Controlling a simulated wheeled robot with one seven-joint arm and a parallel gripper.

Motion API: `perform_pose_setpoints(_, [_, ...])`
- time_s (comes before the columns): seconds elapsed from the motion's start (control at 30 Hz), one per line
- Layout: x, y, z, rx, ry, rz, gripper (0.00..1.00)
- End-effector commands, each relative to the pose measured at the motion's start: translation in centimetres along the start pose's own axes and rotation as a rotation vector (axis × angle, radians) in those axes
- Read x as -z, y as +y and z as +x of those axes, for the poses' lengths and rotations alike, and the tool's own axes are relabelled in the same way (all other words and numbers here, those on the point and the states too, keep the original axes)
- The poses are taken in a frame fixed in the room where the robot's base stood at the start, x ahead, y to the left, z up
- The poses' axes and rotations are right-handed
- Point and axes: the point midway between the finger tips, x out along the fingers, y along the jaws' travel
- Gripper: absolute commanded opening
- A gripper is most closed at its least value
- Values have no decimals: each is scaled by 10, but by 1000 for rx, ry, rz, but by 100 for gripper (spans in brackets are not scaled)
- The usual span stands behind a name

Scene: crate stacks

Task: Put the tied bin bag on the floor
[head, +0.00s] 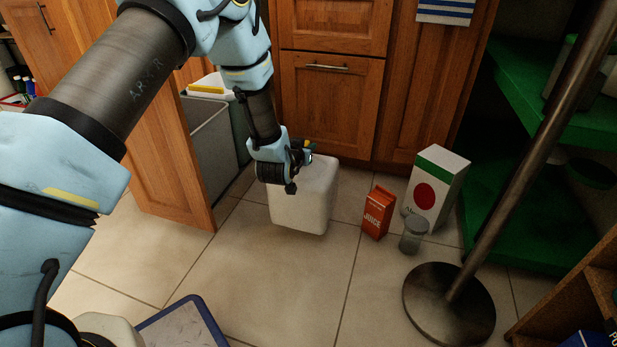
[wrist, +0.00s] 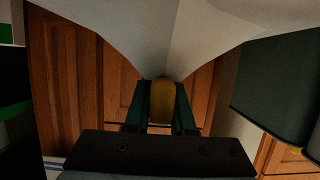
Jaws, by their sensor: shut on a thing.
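The tied bin bag (head: 303,198) is white and boxy and hangs upright below my gripper (head: 305,150) in the head view. My gripper is shut on its top. In the wrist view, the pale bag (wrist: 205,25) fills the top, and a yellow tie or knot (wrist: 162,103) sits between the fingers of my gripper (wrist: 162,85). The bag's underside is close to the tiled floor (head: 270,275); I cannot tell whether it touches.
A red juice carton (head: 378,212), a white box with a red dot (head: 436,185) and a small jar (head: 413,235) stand right of the bag. An open cabinet door (head: 160,140) and grey bin (head: 212,150) are left.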

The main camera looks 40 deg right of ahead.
Motion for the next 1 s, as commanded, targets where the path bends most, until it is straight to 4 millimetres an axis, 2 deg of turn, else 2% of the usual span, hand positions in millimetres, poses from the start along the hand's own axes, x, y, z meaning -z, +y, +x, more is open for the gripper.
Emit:
perform_pose_setpoints(0.17, [-12,0,6,0,6,0,0])
perform_pose_setpoints(0.47, [-52,0,20,0,4,0,0])
perform_pose_setpoints(0.87, [-54,0,21,0,5,0,0])
perform_pose_setpoints(0.9, [-55,0,21,0,1,0,27])
perform_pose_setpoints(1.0, [-55,0,21,0,1,0,38])
